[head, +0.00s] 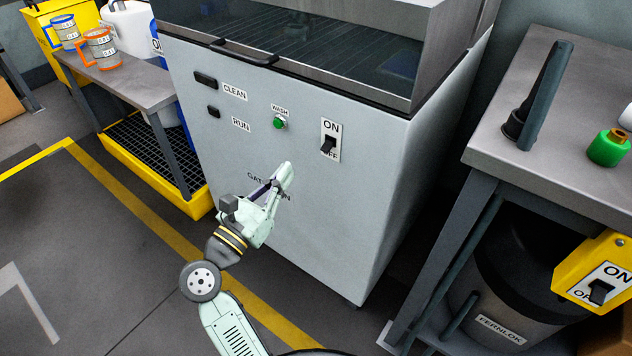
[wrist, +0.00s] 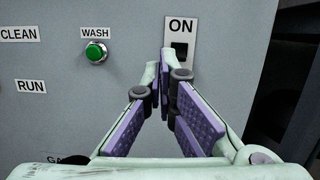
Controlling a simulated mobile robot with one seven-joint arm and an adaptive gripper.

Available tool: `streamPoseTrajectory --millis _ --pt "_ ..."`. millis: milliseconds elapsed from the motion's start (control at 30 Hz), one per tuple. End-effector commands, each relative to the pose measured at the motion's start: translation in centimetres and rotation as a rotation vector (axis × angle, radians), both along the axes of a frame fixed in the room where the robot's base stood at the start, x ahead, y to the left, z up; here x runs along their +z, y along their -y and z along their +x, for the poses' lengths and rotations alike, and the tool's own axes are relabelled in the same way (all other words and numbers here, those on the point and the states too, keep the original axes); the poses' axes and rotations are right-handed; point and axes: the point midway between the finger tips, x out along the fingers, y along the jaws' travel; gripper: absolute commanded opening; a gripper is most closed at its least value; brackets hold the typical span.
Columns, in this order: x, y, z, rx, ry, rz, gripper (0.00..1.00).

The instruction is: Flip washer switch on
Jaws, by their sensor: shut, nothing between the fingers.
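The washer switch (head: 328,146) is a black toggle on a white ON/OFF plate on the front of the grey washer (head: 310,220). Its lever appears tilted down toward OFF. In the wrist view the switch (wrist: 180,49) shows just above and right of the fingertips, with the plate's lower part hidden behind them. My gripper (head: 285,170) is shut and empty, below and left of the switch in the head view. In the wrist view my gripper (wrist: 168,60) points toward the panel. It seems apart from the switch, but the exact gap is hard to tell.
A green WASH button (head: 280,122) and black CLEAN (head: 205,79) and RUN (head: 213,111) controls share the panel. A grey workbench (head: 570,130) stands right, with a yellow ON/OFF box (head: 599,275) below it.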

Motion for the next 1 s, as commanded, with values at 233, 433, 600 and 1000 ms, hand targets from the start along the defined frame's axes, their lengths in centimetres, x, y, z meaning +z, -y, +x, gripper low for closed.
streamPoseTrajectory --millis 233,433,600,1000 --pt "-6.9 2.4 -0.1 -0.042 -0.116 0.133 0.0" --pt "-7.2 2.5 -0.1 -0.046 -0.122 0.141 0.0" --pt "-7.1 2.5 0.0 -0.045 -0.121 0.139 0.0" --pt "-6.5 6.0 4.8 -0.049 -0.12 0.138 0.0"
